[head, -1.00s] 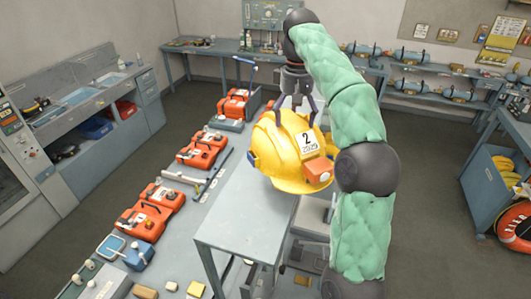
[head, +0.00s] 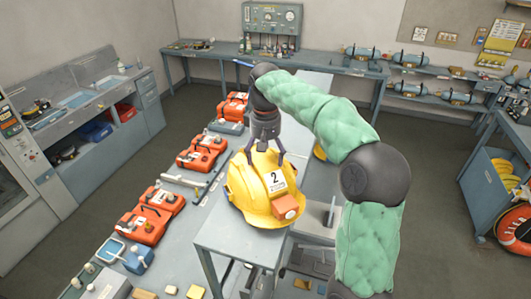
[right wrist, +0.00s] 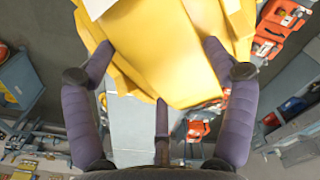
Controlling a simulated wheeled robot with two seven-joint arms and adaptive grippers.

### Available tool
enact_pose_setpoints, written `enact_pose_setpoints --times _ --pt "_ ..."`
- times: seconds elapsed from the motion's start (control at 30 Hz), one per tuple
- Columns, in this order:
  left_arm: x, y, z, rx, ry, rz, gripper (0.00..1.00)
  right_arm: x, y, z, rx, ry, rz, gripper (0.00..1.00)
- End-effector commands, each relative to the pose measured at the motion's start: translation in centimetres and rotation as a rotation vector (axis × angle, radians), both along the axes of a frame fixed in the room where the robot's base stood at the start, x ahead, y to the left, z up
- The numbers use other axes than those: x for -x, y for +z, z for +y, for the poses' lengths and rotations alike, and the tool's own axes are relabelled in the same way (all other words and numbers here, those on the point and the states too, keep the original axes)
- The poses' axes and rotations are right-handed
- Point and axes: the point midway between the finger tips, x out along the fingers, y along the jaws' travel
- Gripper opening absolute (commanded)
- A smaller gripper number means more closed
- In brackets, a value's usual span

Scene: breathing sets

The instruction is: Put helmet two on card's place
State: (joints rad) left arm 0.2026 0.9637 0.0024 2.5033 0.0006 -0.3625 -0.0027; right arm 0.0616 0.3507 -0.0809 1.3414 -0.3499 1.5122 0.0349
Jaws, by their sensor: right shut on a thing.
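Helmet two (head: 255,190) is a yellow hard hat with a white label reading 2 and an orange box on its front. My right gripper (head: 266,152) is shut on it from above, at the crown. The helmet is upright over the near part of the grey table (head: 232,232); I cannot tell whether it touches the top. In the right wrist view the yellow shell (right wrist: 165,50) fills the upper middle between my fingers. I cannot make out a card or its place; the helmet and my arm hide part of the table. My left gripper is not in view.
Orange cases (head: 150,212) and small parts stand in a row on the bench to the left. Another yellow thing (head: 320,152) shows partly behind my right arm. A sink counter (head: 80,95) is at far left, a blue cart (head: 490,180) at right.

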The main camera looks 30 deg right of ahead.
Motion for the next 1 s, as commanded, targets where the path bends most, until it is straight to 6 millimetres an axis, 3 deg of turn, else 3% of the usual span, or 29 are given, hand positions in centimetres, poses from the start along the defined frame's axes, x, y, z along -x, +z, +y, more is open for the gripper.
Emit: enact_pose_setpoints --times 0.37,0.4,0.43,0.83,1.0 --pt "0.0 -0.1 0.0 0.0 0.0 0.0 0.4 0.0 -0.3 0.0 0.0 0.0 -0.003 0.26" --pt "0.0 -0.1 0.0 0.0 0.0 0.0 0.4 0.0 -0.4 0.0 0.0 0.0 -0.001 0.9" --pt "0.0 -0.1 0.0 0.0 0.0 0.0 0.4 0.0 -0.4 0.0 0.0 0.0 -0.001 0.98" --pt "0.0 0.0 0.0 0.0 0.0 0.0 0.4 0.0 -0.2 0.0 0.0 0.0 -0.001 1.0" --pt "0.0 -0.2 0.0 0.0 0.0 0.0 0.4 -0.1 1.2 0.0 0.0 0.001 -0.005 1.0"
